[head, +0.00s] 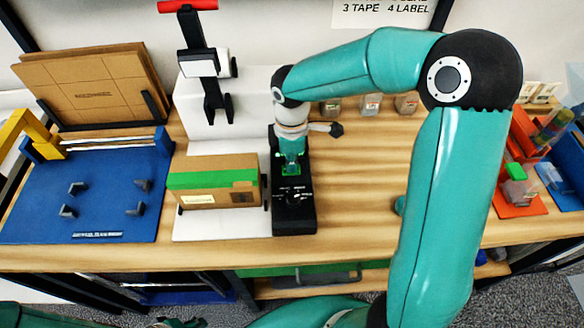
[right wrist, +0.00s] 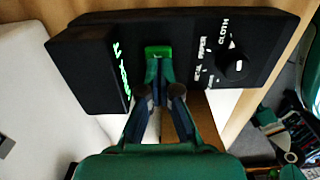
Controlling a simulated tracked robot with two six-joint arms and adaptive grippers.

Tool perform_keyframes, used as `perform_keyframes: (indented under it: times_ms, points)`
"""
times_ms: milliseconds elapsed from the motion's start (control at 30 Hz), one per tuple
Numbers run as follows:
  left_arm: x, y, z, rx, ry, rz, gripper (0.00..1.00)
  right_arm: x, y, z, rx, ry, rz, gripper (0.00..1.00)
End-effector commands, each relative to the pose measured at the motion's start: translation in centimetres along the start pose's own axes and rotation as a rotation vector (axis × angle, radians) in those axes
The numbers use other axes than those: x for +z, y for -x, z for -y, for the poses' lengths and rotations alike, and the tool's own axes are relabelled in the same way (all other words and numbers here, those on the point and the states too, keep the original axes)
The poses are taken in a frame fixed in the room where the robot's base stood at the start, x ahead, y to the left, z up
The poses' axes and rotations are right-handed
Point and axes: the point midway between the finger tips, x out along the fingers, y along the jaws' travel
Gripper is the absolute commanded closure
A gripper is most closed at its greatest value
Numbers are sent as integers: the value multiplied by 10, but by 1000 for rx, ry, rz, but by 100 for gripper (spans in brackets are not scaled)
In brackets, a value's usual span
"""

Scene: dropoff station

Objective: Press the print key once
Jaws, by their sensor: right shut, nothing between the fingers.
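The print key is a small green key (right wrist: 158,52) on the top of a black printer unit (right wrist: 190,25), which also stands on the bench in the head view (head: 294,215). My right gripper (right wrist: 160,92) is shut and empty. In the right wrist view its fingertips are just below the green key in the picture; I cannot tell whether they touch the unit. In the head view my right gripper (head: 291,160) points down over the back part of the unit. My left gripper is not clearly visible.
A dial (right wrist: 234,66) with printed settings sits beside the key. A cardboard box with green tape (head: 215,180) stands left of the unit, before a white machine with a red handle (head: 188,6). A blue board (head: 100,200) lies farther left.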

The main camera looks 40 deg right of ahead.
Motion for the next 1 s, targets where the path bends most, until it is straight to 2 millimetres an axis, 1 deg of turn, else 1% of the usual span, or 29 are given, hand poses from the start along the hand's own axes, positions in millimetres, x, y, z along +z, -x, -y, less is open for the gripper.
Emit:
perform_keyframes:
  times_ms: [33,100,700,833,1000]
  points:
    - [0,5,-2,0,0,0,60,0,6,0,1,0,0,100]
    - [0,10,-4,0,0,0,60,0,13,0,1,0,-1,100]
    - [0,46,-16,0,0,0,60,0,61,0,1,0,-1,100]
    - [0,50,-18,0,0,0,60,0,66,0,1,0,0,100]
    - [0,49,-18,0,0,0,60,0,66,0,0,0,0,100]
